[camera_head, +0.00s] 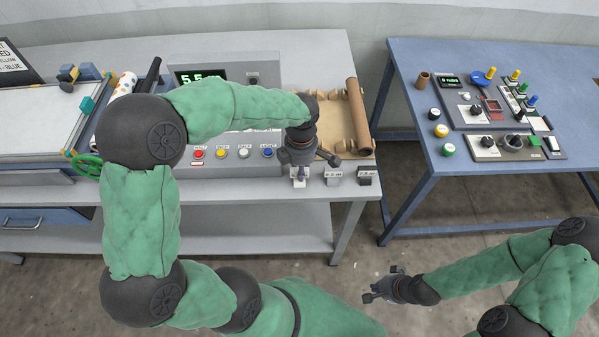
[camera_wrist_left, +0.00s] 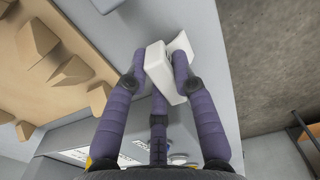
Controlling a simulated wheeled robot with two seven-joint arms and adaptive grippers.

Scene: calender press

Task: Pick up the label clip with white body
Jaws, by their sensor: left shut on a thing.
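The label clip with white body (camera_wrist_left: 160,69) is between the fingers of my left gripper (camera_wrist_left: 160,75) in the left wrist view, with both fingertips against its sides. In the head view the white clip (camera_head: 299,180) shows just below my left gripper (camera_head: 299,170), at the front edge of the grey table. I cannot tell whether the clip still touches the table. Two other label clips, a grey one (camera_head: 334,177) and a dark one (camera_head: 366,177), stand to its right. My right gripper (camera_head: 376,291) is open and empty above the floor, away from both tables.
A control box with coloured buttons (camera_head: 221,154) stands left of my left gripper. A wooden peg board (camera_head: 330,108) and a brown roll (camera_head: 358,115) lie behind it. A blue table (camera_head: 408,68) with a control panel stands at the right, across a gap.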

